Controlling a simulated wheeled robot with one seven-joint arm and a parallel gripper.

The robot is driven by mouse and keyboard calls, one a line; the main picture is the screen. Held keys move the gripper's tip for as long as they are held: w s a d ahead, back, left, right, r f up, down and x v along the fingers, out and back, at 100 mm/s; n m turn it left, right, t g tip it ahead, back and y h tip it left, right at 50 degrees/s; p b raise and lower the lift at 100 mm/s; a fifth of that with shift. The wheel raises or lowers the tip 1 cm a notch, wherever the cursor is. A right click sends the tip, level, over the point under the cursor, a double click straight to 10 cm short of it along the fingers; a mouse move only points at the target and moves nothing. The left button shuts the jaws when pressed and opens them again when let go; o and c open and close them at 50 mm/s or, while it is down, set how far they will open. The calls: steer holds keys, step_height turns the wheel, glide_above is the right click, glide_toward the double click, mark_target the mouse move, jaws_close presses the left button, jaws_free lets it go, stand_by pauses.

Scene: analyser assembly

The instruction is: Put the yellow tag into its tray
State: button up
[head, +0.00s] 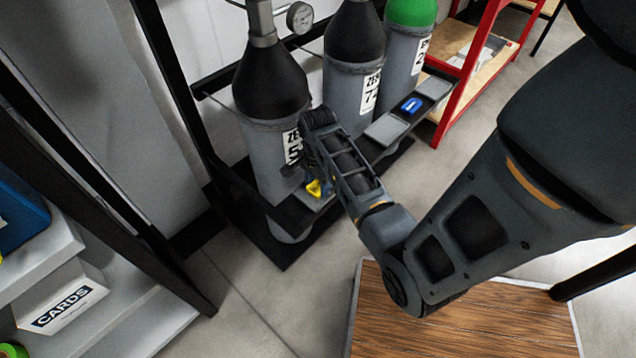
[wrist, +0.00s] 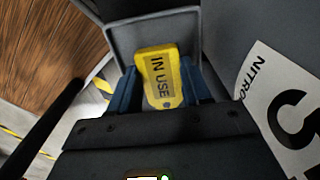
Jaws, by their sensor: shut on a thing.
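The yellow tag (wrist: 160,66), printed "IN USE", is held between the blue fingers of my gripper (wrist: 164,88) in the wrist view. In the head view the yellow tag (head: 316,188) shows as a small patch at the end of my gripper (head: 308,180), in front of the left cylinder. A grey tray (wrist: 118,38) with raised walls lies just beyond the tag in the wrist view. I cannot tell whether the tag touches its floor. In the head view my gripper hides most of that tray (head: 322,204).
Cylinders stand in a black rack: the left (head: 268,150), a middle one (head: 352,85) and a green-topped one (head: 408,50). A wooden-topped surface (head: 460,315) is at the front.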

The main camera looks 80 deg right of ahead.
mark_target(318, 186)
steer(key=o, duration=0.8)
steer(key=shift+o, duration=0.2)
step_height(318, 186, up, 12)
steer(key=p, duration=0.3)
steer(key=s+a+n+t+h, duration=0.25)
steer(key=a+n+t, duration=0.45)
steer(key=a+n, duration=0.9)
steer(key=s+a+r+n+t+y, duration=0.1)
steer(key=s+a+r+n+t, duration=0.3)
steer(key=a+r, duration=0.3)
steer(key=s+a+r+n+t+y, duration=0.1)
steer(key=s+a+r+n+t, duration=0.3)
steer(key=a+r, duration=0.4)
step_height(318, 186, up, 5)
steer(key=shift+r, duration=0.2)
